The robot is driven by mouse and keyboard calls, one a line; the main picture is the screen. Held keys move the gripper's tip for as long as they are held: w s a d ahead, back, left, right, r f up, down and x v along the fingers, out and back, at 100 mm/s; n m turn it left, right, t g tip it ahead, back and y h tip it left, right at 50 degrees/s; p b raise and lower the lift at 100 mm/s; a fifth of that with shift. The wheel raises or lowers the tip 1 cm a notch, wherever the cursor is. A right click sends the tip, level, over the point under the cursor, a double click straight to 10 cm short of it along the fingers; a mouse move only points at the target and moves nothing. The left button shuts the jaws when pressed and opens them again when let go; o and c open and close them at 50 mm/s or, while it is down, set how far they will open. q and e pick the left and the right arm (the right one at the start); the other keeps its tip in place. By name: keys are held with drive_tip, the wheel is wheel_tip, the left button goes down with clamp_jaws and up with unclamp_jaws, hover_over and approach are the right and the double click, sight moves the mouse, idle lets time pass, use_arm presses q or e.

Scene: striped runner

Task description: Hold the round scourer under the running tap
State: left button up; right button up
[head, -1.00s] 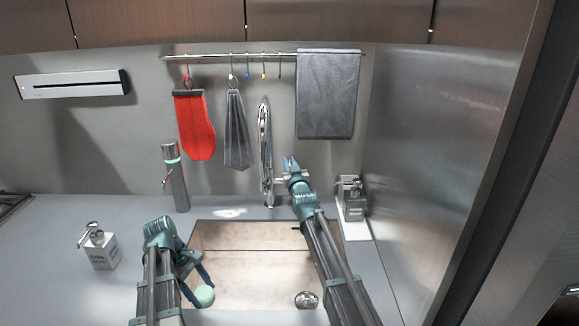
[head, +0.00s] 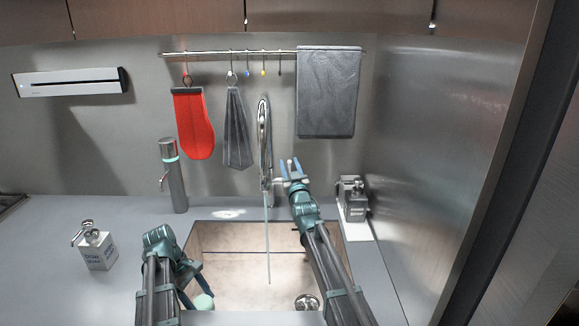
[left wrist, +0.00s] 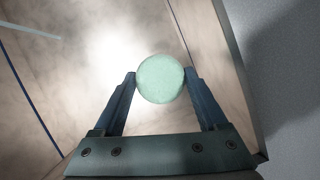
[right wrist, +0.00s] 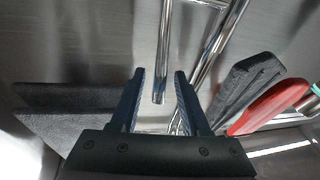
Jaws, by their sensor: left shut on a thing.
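The round scourer (head: 204,302) is pale green and sits between the fingers of my left gripper (head: 192,288), over the left front part of the sink. In the left wrist view the scourer (left wrist: 160,79) is gripped at both sides by the left gripper (left wrist: 160,82). The chrome tap (head: 264,130) stands behind the sink, and a thin stream of water (head: 267,240) falls from it into the basin. My right gripper (head: 291,168) is open beside the tap, to its right. In the right wrist view the right gripper (right wrist: 158,75) has its fingers apart, with a chrome rod (right wrist: 161,65) showing between them.
The sink basin (head: 225,262) has a round metal drain or strainer (head: 307,301) at right. A soap dispenser (head: 97,247) and a metal cylinder (head: 173,180) stand left. Another dispenser (head: 352,200) stands right. A red mitt (head: 193,125) and grey towel (head: 328,95) hang behind.

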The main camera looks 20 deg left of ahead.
use_arm(q)
wheel_tip(320, 180, down, 3)
drive_tip(key=b, duration=0.2)
drive_tip(key=shift+r+b, duration=0.2)
drive_tip(key=shift+b, duration=0.1)
use_arm(e)
drive_tip(key=v, duration=1.2)
